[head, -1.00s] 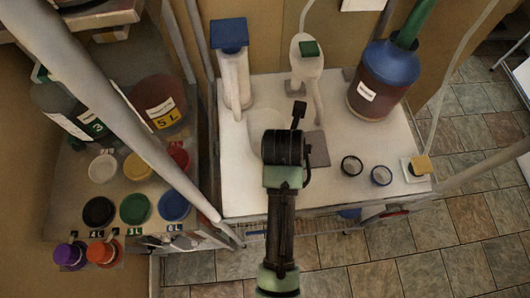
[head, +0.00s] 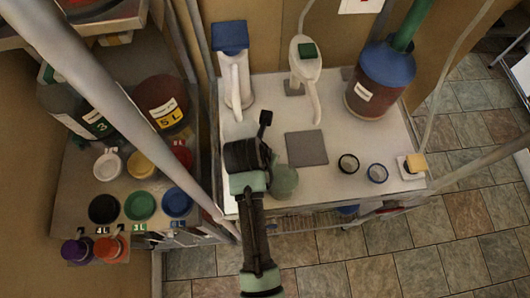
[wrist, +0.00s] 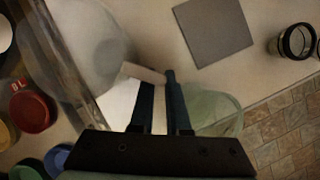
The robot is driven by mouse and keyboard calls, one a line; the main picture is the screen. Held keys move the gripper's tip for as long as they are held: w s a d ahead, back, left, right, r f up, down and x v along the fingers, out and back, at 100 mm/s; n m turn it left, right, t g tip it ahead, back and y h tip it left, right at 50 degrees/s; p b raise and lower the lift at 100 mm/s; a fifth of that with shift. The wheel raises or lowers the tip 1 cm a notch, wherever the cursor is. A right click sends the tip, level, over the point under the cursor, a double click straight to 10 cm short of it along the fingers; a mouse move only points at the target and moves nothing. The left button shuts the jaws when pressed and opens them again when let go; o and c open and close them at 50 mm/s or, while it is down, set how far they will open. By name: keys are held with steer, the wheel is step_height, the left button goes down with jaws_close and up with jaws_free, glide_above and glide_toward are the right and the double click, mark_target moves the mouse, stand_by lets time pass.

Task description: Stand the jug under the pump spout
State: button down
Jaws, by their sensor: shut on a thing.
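The pale translucent jug (wrist: 85,45) fills the upper left of the wrist view, with its handle (wrist: 145,73) reaching to my fingertips. My gripper (wrist: 160,90) is shut on that handle. In the head view my gripper (head: 264,122) is over the table's left side and the jug (head: 237,128) is mostly hidden behind it. The white pump (head: 305,60) with a green square on top stands at the back, its spout (head: 316,105) curving towards the front. A grey square mat (head: 306,147) lies just in front of the spout and is bare.
A greenish clear vessel (head: 286,181) stands at the front edge, close right of my gripper.

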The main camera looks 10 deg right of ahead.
steer(key=c, duration=0.9)
jaws_free()
steer(key=v, duration=1.2)
steer(key=shift+r, duration=0.15)
steer(key=shift+w, duration=0.1)
